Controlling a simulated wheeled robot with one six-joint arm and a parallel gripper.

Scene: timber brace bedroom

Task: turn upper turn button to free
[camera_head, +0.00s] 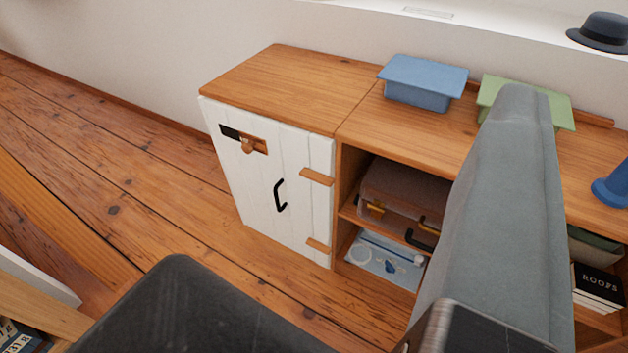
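A white plank door (265,185) closes the left bay of a low wooden cabinet. On its right edge sits an upper wooden piece (317,177), seemingly the upper turn button, lying roughly crosswise over the edge. A similar lower wooden piece (318,245) sits near the door's foot. A black pull handle (280,195) is between them and to the left. At the top left is a wooden catch (248,146) beside a dark plate. Large dark and grey parts of mine fill the bottom and right, apart from the door. I cannot make out my fingertips' opening.
Right of the door are open shelves with a brown case (405,190) and a pale blue pack (385,262). A blue box (420,82) and a green box (553,107) stand on the cabinet top (285,85). The plank floor (150,195) left of the door is clear.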

